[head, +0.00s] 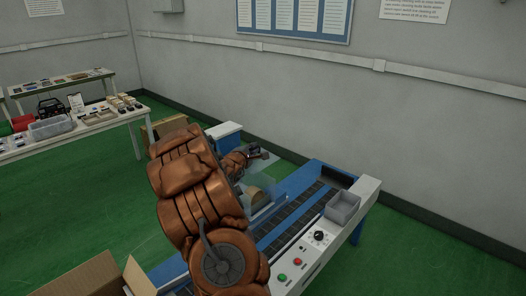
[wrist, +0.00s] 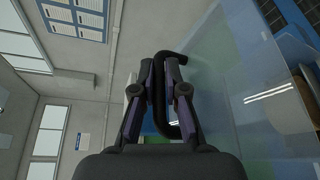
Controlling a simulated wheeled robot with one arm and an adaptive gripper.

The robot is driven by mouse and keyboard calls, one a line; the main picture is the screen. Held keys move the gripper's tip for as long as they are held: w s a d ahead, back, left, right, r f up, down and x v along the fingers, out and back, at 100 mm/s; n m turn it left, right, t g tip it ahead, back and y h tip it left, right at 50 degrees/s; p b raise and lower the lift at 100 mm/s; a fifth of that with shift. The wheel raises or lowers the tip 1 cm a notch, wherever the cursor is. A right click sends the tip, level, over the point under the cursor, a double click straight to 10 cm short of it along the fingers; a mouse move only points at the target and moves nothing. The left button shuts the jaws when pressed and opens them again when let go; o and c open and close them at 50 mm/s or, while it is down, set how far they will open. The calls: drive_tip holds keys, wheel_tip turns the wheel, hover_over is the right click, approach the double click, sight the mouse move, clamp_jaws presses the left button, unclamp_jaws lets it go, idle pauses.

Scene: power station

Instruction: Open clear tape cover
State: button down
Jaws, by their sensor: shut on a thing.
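The clear cover (wrist: 225,95) is a see-through panel filling the right of the wrist view. Its dark bent handle (wrist: 188,118) runs between my fingers. My gripper (wrist: 163,68) is shut on this handle. In the head view my gripper (head: 262,153) is beyond the copper-coloured arm, above the blue tape machine (head: 322,172). The cover shows there only faintly beside the gripper, and how far it is tilted is hard to tell. A tan tape roll (head: 257,197) sits below it, partly hidden by my arm.
The machine's front panel has a green button (head: 282,276), a red button (head: 297,262) and a black knob (head: 320,236). A cluttered table (head: 78,124) stands at the left.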

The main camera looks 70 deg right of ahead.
drive_tip(key=shift+w+d+r, duration=0.1)
drive_tip(key=shift+w+d, duration=0.05)
drive_tip(key=shift+w, duration=0.1)
idle(0.3)
drive_tip(key=c, duration=1.5)
unclamp_jaws()
drive_tip(key=a, duration=0.4)
drive_tip(key=a+r, duration=0.1)
drive_tip(key=a, duration=0.3)
drive_tip(key=a+r, duration=0.1)
drive_tip(key=a, duration=0.3)
drive_tip(key=shift+c, duration=0.3)
